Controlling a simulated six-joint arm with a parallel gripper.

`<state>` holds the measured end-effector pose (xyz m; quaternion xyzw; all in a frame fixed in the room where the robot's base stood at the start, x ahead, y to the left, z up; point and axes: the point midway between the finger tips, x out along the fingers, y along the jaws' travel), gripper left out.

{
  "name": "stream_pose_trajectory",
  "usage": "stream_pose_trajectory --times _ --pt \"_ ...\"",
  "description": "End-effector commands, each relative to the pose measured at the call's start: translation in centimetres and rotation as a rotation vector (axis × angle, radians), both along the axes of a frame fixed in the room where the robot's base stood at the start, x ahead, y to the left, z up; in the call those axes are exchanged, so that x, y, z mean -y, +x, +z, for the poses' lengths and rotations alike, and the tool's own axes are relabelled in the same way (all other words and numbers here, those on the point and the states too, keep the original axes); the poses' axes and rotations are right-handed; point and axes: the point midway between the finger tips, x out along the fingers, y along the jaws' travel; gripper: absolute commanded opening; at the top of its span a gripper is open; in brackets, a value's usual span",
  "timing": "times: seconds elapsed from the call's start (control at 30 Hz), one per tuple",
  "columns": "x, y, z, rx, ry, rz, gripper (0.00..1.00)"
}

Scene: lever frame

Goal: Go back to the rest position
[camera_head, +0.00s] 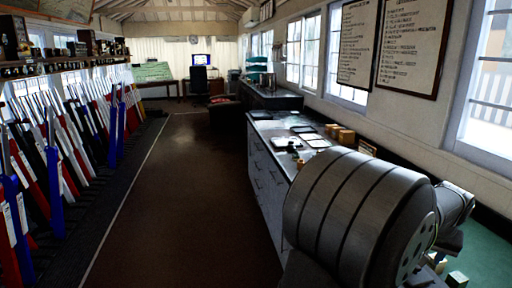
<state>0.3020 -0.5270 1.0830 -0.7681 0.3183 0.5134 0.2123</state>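The lever frame (62,165) runs along the left side, with rows of red, blue, black and white levers standing close together. Most levers lean in a similar line, and a few blue ones stand nearer the walkway. My own large grey arm links fill the lower right. My gripper's fingers cannot be made out; the arm links hide much of that corner. No lever is seen in contact with my arm, which is across the walkway from the frame.
A grey cabinet (268,180) with papers and small boxes on top stands right of the walkway, partly behind my arm. The brown floor (190,200) is clear. A chair (199,80) and a desk with a lit screen are at the far end. Windows line the right wall.

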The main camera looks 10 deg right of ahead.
Motion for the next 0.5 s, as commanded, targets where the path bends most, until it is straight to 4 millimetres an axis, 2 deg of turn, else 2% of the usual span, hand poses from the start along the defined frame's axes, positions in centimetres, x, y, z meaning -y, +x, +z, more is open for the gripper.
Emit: stream_pose_trajectory --times 0.03,0.5 --pt "-0.2 -0.3 1.2 0.002 -0.004 -0.001 0.45" --pt "-2.8 -2.9 9.8 0.000 -0.002 -0.002 0.45"
